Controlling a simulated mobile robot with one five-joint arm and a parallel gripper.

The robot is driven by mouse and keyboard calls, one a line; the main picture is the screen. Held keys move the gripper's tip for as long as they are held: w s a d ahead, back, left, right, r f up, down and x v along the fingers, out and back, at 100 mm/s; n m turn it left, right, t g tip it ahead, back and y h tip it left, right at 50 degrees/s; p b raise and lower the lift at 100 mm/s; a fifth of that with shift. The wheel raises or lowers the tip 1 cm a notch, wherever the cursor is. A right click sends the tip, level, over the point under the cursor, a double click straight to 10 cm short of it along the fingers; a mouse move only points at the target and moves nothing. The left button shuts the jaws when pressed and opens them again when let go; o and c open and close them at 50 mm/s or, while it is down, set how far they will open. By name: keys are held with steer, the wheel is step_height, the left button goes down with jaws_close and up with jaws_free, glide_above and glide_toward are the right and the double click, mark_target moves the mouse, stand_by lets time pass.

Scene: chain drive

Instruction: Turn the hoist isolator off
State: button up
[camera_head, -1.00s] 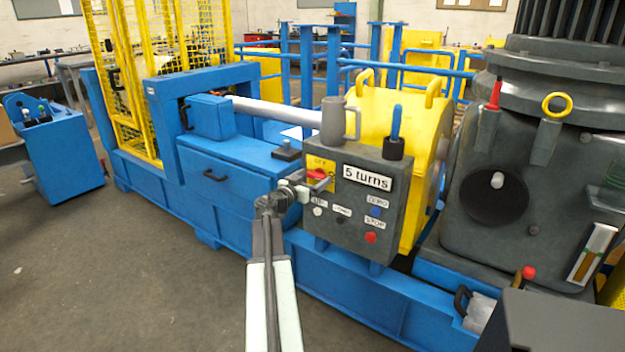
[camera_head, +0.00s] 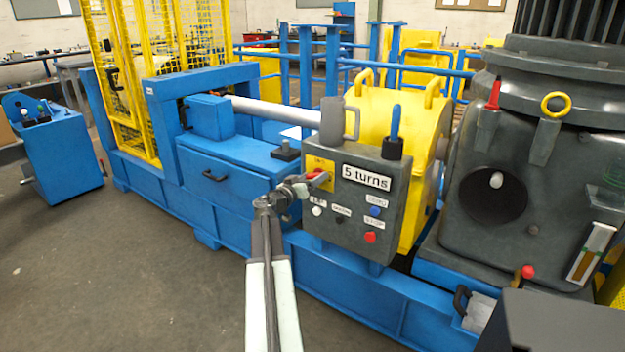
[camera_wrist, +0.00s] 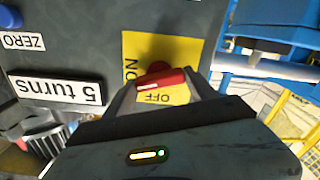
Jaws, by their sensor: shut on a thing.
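The hoist isolator is a red handle (camera_head: 321,178) on a yellow plate (camera_head: 318,166) at the upper left of the grey control box (camera_head: 352,225). In the wrist view the red handle (camera_wrist: 160,79) lies nearly level across the plate (camera_wrist: 184,50), just above the upside-down OFF label; the ON label is sideways at its left. My gripper (camera_head: 308,183) reaches the handle from the lower left. In the wrist view my gripper (camera_wrist: 160,90) has a finger on each side of the handle and is shut on it. The fingers partly hide the plate.
The box also carries a "5 turns" sign (camera_head: 366,178), a blue button (camera_head: 375,211), a red button (camera_head: 370,237), and white and black ones. A grey mug-like part (camera_head: 333,122) and a blue-handled lever (camera_head: 394,130) stand above it. Open floor lies at left.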

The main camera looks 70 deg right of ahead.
steer(key=n, duration=0.7)
steer(key=shift+w+d+n, duration=0.1)
steer(key=shift+w+n, duration=0.05)
steer(key=shift+n, duration=0.15)
steer(key=n, duration=0.6)
steer(key=shift+n, duration=0.3)
steer(key=o, duration=1.4)
steer(key=shift+c, duration=0.2)
steer(key=v, duration=0.8)
